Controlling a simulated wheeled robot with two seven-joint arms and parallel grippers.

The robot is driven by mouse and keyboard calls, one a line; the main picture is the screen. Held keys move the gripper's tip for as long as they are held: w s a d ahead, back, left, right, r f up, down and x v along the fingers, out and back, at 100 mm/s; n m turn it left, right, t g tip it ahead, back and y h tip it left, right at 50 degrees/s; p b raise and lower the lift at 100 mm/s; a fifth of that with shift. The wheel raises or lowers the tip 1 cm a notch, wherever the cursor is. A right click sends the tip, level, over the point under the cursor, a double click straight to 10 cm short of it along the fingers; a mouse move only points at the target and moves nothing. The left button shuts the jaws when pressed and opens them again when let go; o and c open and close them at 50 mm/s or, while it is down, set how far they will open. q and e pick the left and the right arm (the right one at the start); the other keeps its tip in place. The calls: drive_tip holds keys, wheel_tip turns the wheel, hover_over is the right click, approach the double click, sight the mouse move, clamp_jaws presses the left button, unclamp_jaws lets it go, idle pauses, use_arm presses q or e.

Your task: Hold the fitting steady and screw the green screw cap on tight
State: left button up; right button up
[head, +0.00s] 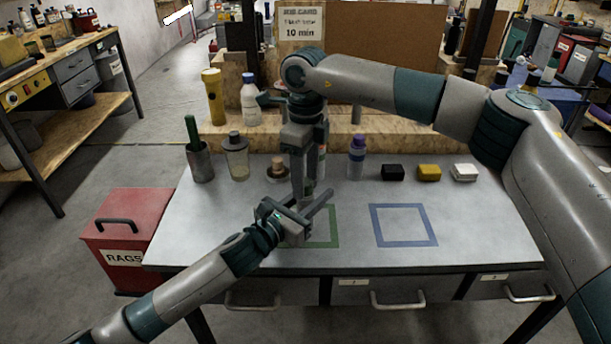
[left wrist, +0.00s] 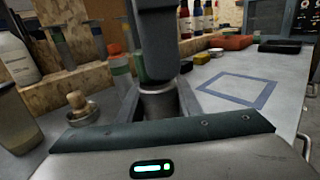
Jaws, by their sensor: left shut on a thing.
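The metal fitting (left wrist: 160,103) stands upright between the fingers of my left gripper (head: 305,204), which is shut on it near the green square. In the head view the fitting is mostly hidden behind the fingers. The green screw cap (left wrist: 139,68) shows above the fitting, partly hidden by a finger of my right gripper; a bit of it shows in the head view (head: 309,184). My right gripper (head: 310,180) points down from above, with its fingers at the cap. I cannot tell whether they are closed on it.
A green outlined square (head: 334,243) and a blue one (head: 404,206) mark the table. Bottles, a jar (head: 235,158) and black, yellow and white blocks (head: 429,172) line the back. A wooden-knobbed item (head: 278,170) stands left of my right gripper. The front right is clear.

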drive_tip(key=shift+c, duration=0.9)
drive_tip(key=shift+f, duration=0.1)
drive_tip(key=n, duration=0.4)
drive_tip(key=shift+n, duration=0.3)
drive_tip(key=n, duration=1.4)
drive_tip(key=shift+n, duration=0.4)
